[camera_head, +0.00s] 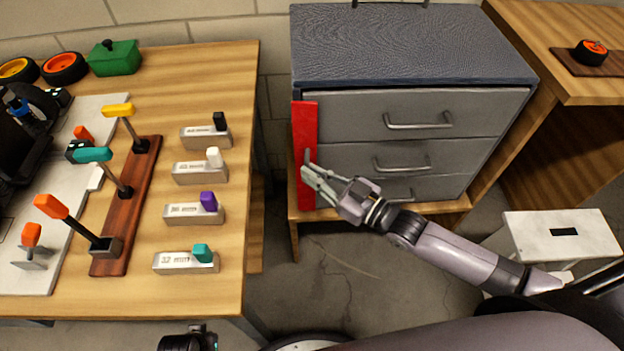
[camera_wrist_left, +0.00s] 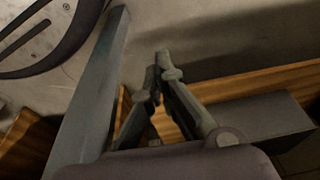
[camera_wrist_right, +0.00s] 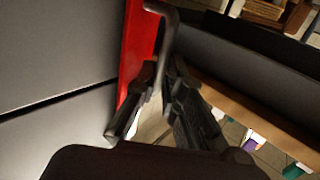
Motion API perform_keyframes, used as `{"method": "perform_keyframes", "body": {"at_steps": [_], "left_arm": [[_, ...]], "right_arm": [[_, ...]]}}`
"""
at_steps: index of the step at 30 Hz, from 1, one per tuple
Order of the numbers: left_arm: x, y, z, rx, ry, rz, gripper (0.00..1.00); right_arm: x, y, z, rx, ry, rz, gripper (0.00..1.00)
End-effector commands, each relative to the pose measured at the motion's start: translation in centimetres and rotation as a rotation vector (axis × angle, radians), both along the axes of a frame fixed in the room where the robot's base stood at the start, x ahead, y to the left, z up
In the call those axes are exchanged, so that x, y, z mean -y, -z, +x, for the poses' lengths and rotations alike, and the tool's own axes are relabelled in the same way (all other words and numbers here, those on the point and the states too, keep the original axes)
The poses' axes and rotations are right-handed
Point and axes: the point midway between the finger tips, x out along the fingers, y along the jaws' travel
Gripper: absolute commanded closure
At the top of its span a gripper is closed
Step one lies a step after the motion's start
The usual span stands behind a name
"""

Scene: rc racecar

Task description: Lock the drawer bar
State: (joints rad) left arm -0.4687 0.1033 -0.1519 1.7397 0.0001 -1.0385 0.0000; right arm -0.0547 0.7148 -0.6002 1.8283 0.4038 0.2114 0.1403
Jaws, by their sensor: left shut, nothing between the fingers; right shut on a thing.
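The red drawer bar (camera_head: 305,125) stands upright along the left front edge of the grey drawer cabinet (camera_head: 345,107). A thin grey bent handle (camera_wrist_right: 168,25) sticks out from the bar. My right gripper (camera_head: 307,172) is at the lower half of the bar, with its fingers shut on this handle. In the right wrist view the red bar (camera_wrist_right: 138,45) shows behind the fingers. The drawers look closed. My left gripper (camera_wrist_left: 161,65) is shut and empty, away from the bar and low over the floor.
A wooden table (camera_head: 235,85) on the left carries upright levers on a wooden strip (camera_head: 145,185) and several labelled blocks. A white step stool (camera_head: 570,232) stands at the right, below another wooden table (camera_head: 520,25). Floor is open before the cabinet.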

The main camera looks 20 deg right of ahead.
Motion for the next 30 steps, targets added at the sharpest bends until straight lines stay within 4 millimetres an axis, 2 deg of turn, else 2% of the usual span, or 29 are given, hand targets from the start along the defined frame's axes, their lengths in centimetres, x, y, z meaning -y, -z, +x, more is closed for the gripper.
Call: {"method": "perform_keyframes", "body": {"at_steps": [6, 12, 18, 29, 30], "left_arm": [[0.1, -3.9, 1.1, 0.025, -0.003, -0.001, 1.0], [0.0, -6.5, 1.3, 0.036, -0.006, -0.002, 1.0], [0.0, -7.5, 1.3, 0.04, -0.007, -0.002, 1.0], [0.0, -7.7, 1.4, 0.04, -0.006, -0.002, 1.0], [0.0, -7.7, 1.4, 0.04, -0.006, -0.002, 1.0]], "right_arm": [[0.5, 0.2, 0.4, 0.003, -0.076, -0.004, 1.0], [0.6, 0.1, 0.5, 0.002, -0.116, -0.001, 1.0], [0.7, 0.0, 0.5, 0.001, -0.132, 0.0, 1.0], [0.7, -0.1, 0.5, 0.001, -0.133, 0.001, 1.0], [0.7, -0.1, 0.5, 0.001, -0.133, 0.001, 0.88]]}}
